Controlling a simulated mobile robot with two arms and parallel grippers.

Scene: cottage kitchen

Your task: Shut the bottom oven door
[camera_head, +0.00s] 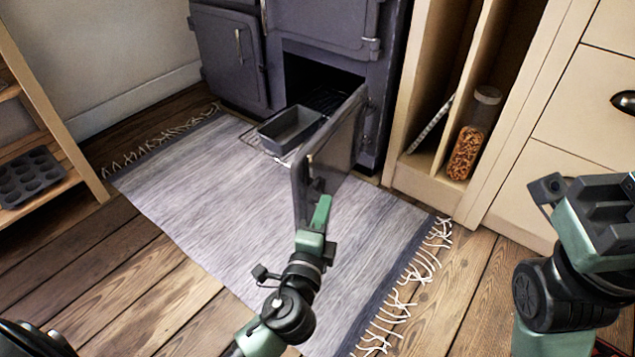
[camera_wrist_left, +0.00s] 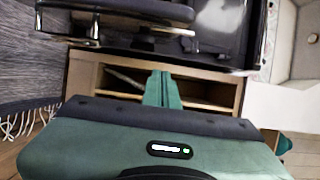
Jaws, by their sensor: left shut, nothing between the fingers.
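The bottom oven door (camera_head: 335,145) of the dark range stands open, hinged on the right and swung out over the rug. The oven opening (camera_head: 315,75) is dark, and a rack (camera_head: 270,143) sticks out of it. My left gripper (camera_head: 321,212) is shut and empty. Its fingers overlap the door's lower part in the head view; I cannot tell whether they touch it. The shut fingers show in the left wrist view (camera_wrist_left: 162,88), with a dark panel edge, likely the door, above. My right gripper (camera_head: 600,215) is at the right edge; its fingertips are not clear.
A grey loaf tin (camera_head: 291,128) sits at the oven mouth, left of the door. A fringed rug (camera_head: 215,190) covers the floor. Cabinets with a jar (camera_head: 470,145) stand to the right. A shelf with a muffin tin (camera_head: 30,175) is at the left.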

